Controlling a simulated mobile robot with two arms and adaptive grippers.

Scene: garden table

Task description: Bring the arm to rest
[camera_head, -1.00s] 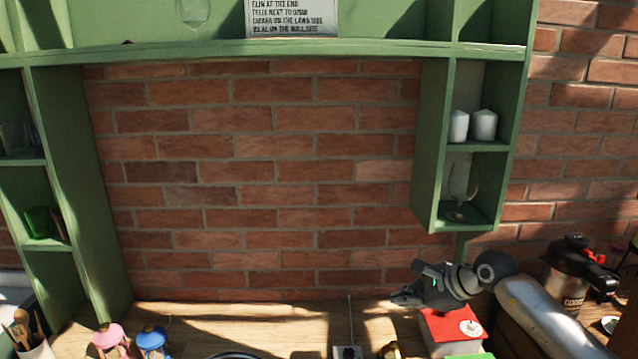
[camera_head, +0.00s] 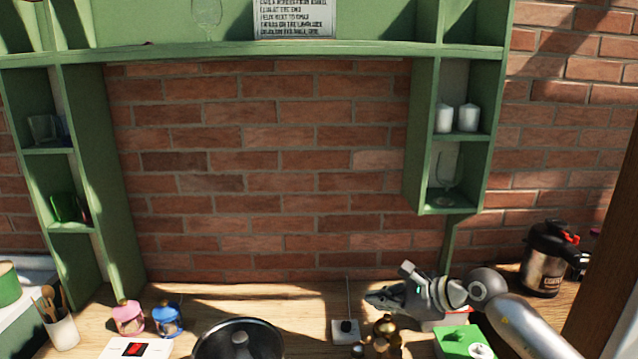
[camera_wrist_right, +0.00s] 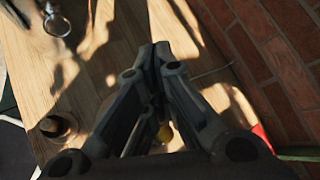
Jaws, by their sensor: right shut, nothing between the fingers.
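My right gripper (camera_head: 382,298) is at the lower right of the head view, above the back of the wooden table. Its arm comes in from the right, and its fingers point left. In the right wrist view its dark fingers (camera_wrist_right: 160,62) are together with nothing between them. My left gripper is in neither view.
Below the right gripper stand a brass object (camera_head: 386,332), a green box (camera_head: 464,342) and a small black-knobbed device (camera_head: 346,330). A dark round lid (camera_head: 238,342) and pink (camera_head: 128,317) and blue (camera_head: 167,319) lanterns are further left. A steel flask (camera_head: 543,262) stands right.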

